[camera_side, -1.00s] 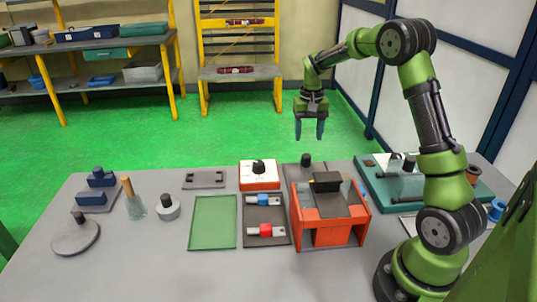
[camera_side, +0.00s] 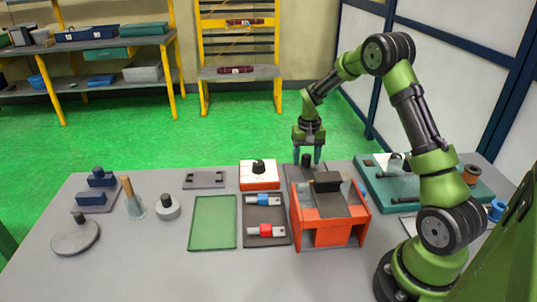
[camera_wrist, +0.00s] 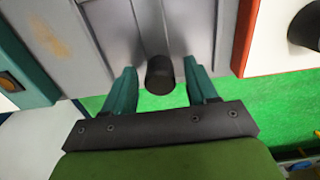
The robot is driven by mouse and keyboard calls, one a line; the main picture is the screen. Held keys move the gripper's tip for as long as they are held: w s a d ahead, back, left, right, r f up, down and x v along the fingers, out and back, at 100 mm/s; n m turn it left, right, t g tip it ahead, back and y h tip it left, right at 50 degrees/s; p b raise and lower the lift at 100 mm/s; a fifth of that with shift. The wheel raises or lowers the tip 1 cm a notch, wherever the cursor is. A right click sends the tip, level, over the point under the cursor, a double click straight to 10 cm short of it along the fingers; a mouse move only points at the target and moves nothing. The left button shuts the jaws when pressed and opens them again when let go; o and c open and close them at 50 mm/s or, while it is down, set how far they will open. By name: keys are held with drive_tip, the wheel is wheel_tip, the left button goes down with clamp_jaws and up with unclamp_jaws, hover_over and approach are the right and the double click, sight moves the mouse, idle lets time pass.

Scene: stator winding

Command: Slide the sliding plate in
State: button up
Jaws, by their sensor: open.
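A grey metal plate with an upright black knob, which looks like the sliding plate (camera_side: 292,173), lies flat on the table just behind the orange box. My gripper (camera_side: 308,158) is above this plate, pointing down, with its teal fingers at the knob. In the wrist view, the open fingers stand on either side of the black knob (camera_wrist: 160,75), with gaps showing on both sides. The front part of the plate is hidden behind the orange box in the side view.
The orange box (camera_side: 332,235) with a black block on top stands directly in front. A teal base (camera_side: 385,193) is on the right. A green mat (camera_side: 213,222) lies farther left.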

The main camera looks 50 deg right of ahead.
drive_tip(key=c, duration=0.8)
drive_tip(key=shift+o, duration=0.2)
drive_tip(key=shift+s+a+r, duration=0.1)
drive_tip(key=shift+s+a, duration=3.4)
drive_tip(key=o, duration=0.8)
drive_tip(key=shift+c, duration=0.2)
drive_tip(key=shift+r, duration=2.95)
